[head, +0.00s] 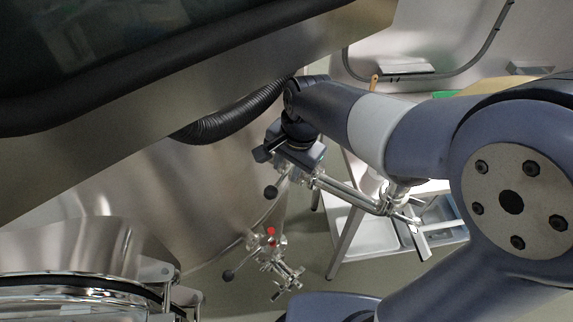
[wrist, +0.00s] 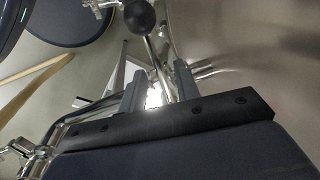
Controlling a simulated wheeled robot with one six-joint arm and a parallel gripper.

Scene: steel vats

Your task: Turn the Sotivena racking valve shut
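Steel valve fittings show on the side of a large steel vat (head: 150,200) in the head view; no name can be read on them. One lever ends in a black ball knob (head: 270,192) just below my gripper. A lower valve (head: 270,240) has a red spot and a lever with another black ball knob (head: 228,275). In the wrist view my gripper (wrist: 159,88) is open, its two fingers apart. A black ball knob (wrist: 140,17) on a steel rod lies beyond the fingertips. The rod runs towards the gap between them; I cannot tell whether they touch it.
A steel pipe (head: 350,192) with a T-shaped end runs right from beside my gripper. A black corrugated hose (head: 230,115) curves along the vat. A white-topped stand (head: 365,235) is behind the pipe. A round steel lid (head: 75,285) is at lower left.

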